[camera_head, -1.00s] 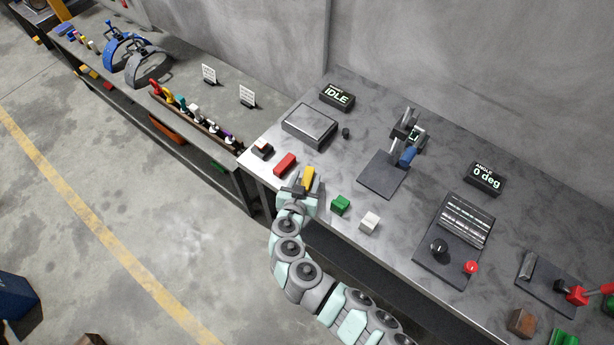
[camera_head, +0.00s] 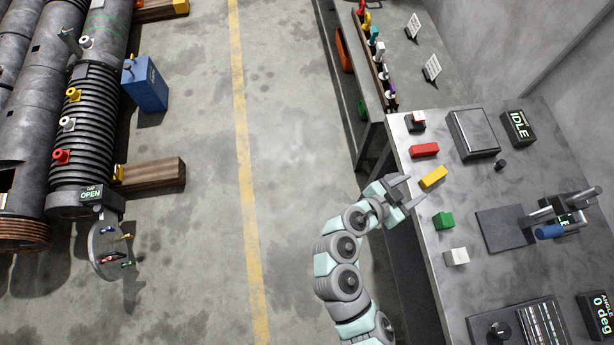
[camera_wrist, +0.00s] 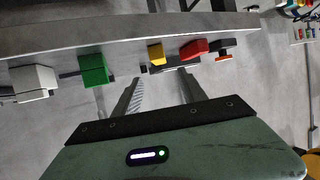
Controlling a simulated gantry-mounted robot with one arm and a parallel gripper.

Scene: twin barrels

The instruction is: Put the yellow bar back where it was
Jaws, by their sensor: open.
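The yellow bar (camera_head: 433,177) lies on the metal bench top near its front edge, between a red block (camera_head: 424,150) and a green block (camera_head: 443,220). It also shows in the wrist view (camera_wrist: 155,53), beyond my fingertips. My gripper (camera_head: 412,191) is open and empty, just off the front edge of the bench, with a gap between it and the yellow bar. In the wrist view my two fingers (camera_wrist: 162,82) stand apart with nothing between them.
A white block (camera_head: 456,256) sits past the green one. Behind them are a grey box (camera_head: 473,133) and an IDLE display (camera_head: 518,127). Across the open floor lie dark barrels, one with a CAP OPEN sign (camera_head: 90,193), and a blue box (camera_head: 145,84).

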